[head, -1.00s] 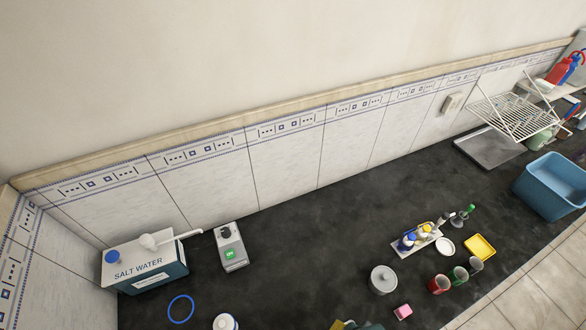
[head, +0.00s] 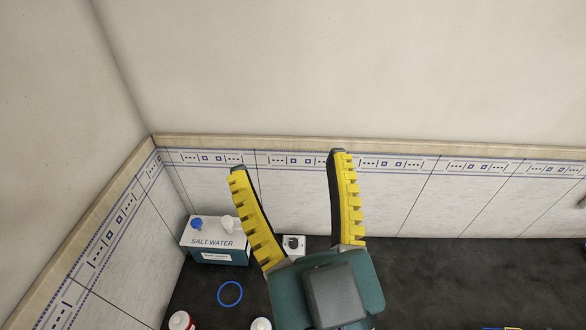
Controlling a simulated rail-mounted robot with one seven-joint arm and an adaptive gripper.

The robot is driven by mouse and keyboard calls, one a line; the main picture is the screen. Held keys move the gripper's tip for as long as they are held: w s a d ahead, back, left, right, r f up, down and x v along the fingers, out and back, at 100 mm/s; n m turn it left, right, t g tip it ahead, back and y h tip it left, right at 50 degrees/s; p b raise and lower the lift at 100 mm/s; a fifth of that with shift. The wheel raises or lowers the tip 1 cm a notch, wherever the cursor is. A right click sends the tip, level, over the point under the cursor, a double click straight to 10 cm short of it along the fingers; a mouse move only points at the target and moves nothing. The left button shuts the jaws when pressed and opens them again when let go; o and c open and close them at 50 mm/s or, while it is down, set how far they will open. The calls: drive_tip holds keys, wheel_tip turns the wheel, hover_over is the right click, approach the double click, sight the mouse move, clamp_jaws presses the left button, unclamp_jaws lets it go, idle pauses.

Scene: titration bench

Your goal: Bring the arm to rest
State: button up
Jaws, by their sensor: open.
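My gripper (head: 287,162) fills the lower middle of the head view. Its two yellow ridged fingers are spread wide apart and point up toward the tiled wall, with nothing between them. The teal and grey gripper body (head: 335,290) is below the fingers. It hides part of the dark bench behind it.
A salt water box (head: 215,243) stands in the bench corner, left of my gripper. A blue ring (head: 230,294) lies in front of it. A small device (head: 293,244) shows partly between the fingers. Two containers (head: 181,320) (head: 261,324) show at the bottom edge.

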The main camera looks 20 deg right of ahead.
wheel_tip(320, 180, up, 14)
drive_tip(key=p, duration=1.3)
drive_tip(key=shift+f+p, duration=0.15)
drive_tip(key=shift+p, duration=0.25)
